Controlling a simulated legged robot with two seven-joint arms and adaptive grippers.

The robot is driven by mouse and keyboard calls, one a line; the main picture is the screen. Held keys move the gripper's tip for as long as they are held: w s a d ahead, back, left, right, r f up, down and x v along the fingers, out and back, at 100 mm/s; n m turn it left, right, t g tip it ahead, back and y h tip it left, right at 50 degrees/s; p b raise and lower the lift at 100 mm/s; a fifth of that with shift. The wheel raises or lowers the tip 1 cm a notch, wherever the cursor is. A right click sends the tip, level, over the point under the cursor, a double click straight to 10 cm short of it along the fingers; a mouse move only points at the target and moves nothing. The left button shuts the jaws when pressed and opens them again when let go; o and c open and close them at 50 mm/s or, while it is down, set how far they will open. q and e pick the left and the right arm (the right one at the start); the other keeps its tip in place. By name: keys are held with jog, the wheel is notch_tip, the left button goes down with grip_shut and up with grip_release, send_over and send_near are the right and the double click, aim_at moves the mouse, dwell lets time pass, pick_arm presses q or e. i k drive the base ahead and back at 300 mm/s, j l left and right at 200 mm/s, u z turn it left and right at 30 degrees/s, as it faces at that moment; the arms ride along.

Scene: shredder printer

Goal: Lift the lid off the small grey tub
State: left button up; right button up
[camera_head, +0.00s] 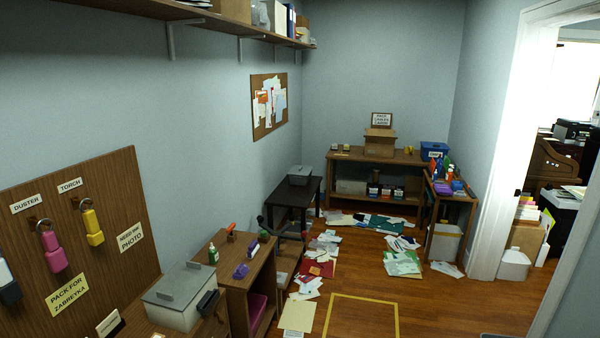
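A small grey tub (299,177) stands on the far end of a black table (290,191) against the left wall. A lid appears to lie on top of it, with a small raised part. A larger light grey box (172,313) with a grey lid (181,285) and a bar handle stands in the near left foreground. Its lid looks seated on the box. Neither of my grippers shows in this view.
A brown shelf unit (239,278) holds a green bottle (213,254) and a purple item (241,271). Loose papers (402,262) litter the floor. A doorway opens at right.

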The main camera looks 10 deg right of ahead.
aim_at(301, 170)
jog(key=i+l+z, duration=0.3)
jog(key=i, duration=0.8)
jog(key=i+z, duration=0.3)
jog(key=i, duration=3)
jog(key=i+u, duration=0.1)
jog(key=i, duration=0.6)
jog(key=i+l, duration=0.2)
jog(key=i, duration=0.5)
jog(key=i+l+u, duration=0.15)
jog(key=i, duration=0.55)
jog(key=i+l+u, duration=0.15)
jog(key=i+u, duration=0.3)
jog(key=i+l+u, duration=0.2)
jog(key=u, duration=0.25)
jog(key=i+l+u, duration=0.6)
jog(key=l+u, duration=0.25)
jog(key=i+l+u, duration=0.15)
jog(key=l+u, duration=0.3)
jog(key=l, duration=0.1)
